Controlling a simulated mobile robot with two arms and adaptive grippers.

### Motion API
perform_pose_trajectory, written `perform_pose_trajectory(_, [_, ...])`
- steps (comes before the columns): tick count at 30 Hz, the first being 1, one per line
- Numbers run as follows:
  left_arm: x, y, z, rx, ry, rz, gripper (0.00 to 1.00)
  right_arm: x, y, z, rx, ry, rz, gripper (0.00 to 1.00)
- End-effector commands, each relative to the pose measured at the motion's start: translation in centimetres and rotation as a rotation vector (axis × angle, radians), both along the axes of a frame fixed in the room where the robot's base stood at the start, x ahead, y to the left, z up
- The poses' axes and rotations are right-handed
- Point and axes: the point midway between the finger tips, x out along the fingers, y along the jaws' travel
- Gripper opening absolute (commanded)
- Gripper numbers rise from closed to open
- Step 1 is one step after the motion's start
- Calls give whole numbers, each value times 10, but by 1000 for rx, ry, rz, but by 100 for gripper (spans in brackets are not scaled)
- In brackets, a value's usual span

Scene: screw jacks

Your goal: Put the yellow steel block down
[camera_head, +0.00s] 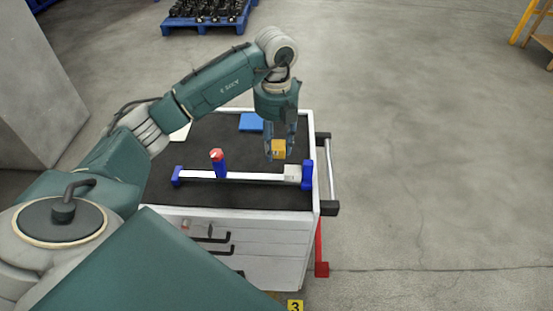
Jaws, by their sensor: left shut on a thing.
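The yellow steel block (279,146) is a small yellow-orange cube between the fingers of my left gripper (281,152). The gripper points down and is shut on the block. It is over the right part of the cart's dark top (235,150), just behind the right end of a white bar. I cannot tell whether the block touches anything below it. My right gripper is not in view.
The white bar (240,177) has blue ends, and a blue screw jack with a red top (218,162) stands by it. A pale block (291,172) sits at its right end. A blue flat piece (251,122) lies behind. Dark mat is bare in front.

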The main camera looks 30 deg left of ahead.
Motion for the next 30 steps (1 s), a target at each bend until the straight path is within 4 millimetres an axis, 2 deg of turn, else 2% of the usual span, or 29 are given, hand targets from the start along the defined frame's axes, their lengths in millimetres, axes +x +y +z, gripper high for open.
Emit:
perform_pose_trajectory(8, [0,0,-25,0,0,0,0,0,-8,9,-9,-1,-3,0])
perform_pose_trajectory(15, [0,0,-57,-1,-1,-1,0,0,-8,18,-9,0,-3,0])
perform_pose_trajectory(30, [1,0,-68,1,-3,0,0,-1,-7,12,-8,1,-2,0])
